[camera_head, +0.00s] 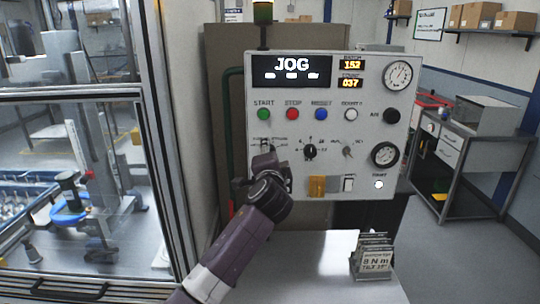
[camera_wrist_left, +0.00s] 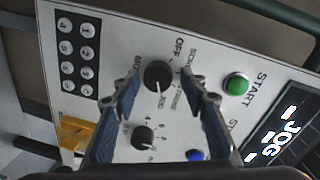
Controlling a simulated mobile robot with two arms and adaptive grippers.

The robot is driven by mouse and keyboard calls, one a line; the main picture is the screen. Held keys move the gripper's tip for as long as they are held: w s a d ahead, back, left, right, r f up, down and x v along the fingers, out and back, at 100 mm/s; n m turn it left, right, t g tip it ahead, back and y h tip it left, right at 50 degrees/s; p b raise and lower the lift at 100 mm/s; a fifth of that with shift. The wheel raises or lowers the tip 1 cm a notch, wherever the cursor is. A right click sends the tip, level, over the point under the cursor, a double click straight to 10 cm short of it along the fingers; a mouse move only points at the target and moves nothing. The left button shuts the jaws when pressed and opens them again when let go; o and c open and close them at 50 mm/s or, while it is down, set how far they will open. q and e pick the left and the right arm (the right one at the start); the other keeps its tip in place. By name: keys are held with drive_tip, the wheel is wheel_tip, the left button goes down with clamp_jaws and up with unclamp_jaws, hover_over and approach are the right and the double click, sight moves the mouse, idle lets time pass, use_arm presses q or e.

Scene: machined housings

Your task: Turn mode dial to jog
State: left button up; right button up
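The control panel (camera_head: 325,170) stands upright ahead, and its display (camera_head: 291,70) reads JOG. The mode dial (camera_wrist_left: 157,75) is a black round knob ringed by labels, OFF and JOG among them. My left gripper (camera_wrist_left: 161,75) is open, with one finger on each side of the dial and gaps showing between fingers and knob. In the head view my left gripper (camera_head: 264,150) is at the panel's lower left, and my arm hides most of the dial there. My right gripper is out of view.
A second black knob (camera_head: 309,152) is right of the dial. Green (camera_head: 264,114), red (camera_head: 292,114) and blue (camera_head: 321,114) buttons line up above. A table (camera_head: 315,275) with a card holder (camera_head: 372,256) lies below. A glazed machine enclosure stands at left.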

use_arm(q)
drive_tip(key=shift+f, duration=0.1)
drive_tip(key=s+r, duration=0.1)
drive_tip(key=s, duration=1.1)
